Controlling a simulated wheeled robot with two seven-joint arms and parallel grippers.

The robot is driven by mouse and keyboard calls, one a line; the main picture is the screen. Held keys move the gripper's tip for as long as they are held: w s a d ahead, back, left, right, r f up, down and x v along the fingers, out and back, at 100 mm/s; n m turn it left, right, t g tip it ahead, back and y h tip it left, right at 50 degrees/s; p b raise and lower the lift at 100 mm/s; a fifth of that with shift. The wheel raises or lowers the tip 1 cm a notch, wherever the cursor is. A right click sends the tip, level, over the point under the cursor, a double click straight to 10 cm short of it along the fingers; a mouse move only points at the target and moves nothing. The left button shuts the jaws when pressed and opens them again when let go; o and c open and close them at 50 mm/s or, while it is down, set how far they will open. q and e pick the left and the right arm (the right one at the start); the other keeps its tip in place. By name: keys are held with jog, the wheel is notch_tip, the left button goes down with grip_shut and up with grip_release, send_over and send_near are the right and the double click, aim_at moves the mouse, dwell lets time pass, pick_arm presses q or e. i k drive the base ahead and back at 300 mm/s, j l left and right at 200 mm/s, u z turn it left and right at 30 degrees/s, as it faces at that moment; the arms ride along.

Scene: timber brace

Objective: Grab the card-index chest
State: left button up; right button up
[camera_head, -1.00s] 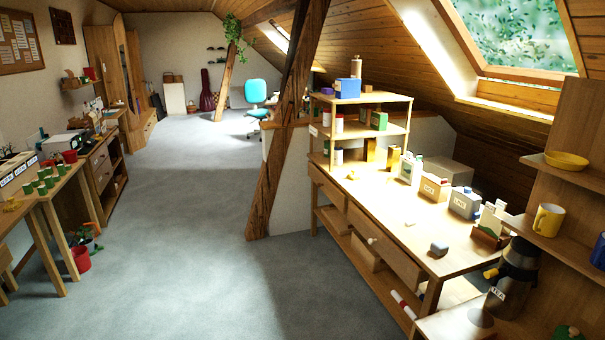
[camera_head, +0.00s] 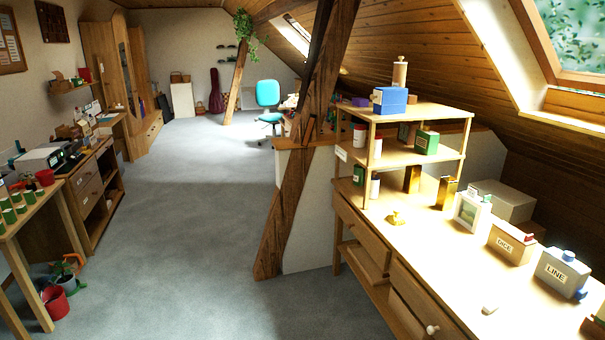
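I cannot pick out the card-index chest with certainty. On the right workbench (camera_head: 430,265) stand a tan box labelled DICE (camera_head: 511,243) and a grey-blue box labelled LINE (camera_head: 562,273). A white container with a green panel (camera_head: 471,211) stands left of them. A blue box (camera_head: 390,100) with a tan cylinder on it sits on top of the bench's shelf rack (camera_head: 440,110). Small boxes on the left-hand furniture are too small to tell apart. Neither of my grippers is in view.
A slanting timber brace (camera_head: 300,150) stands left of the workbench. The grey carpet (camera_head: 190,230) is clear between the brace and the left-hand furniture. A red bucket (camera_head: 57,302) stands on the floor at left. A teal chair (camera_head: 268,95) is farther back.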

aim_at(395, 101)
jog(key=i+z, duration=0.15)
jog(key=i, duration=0.4)
jog(key=i+j+z, duration=0.15)
jog(key=i, duration=0.4)
jog(key=i+j+z, duration=0.2)
jog(key=i, duration=0.35)
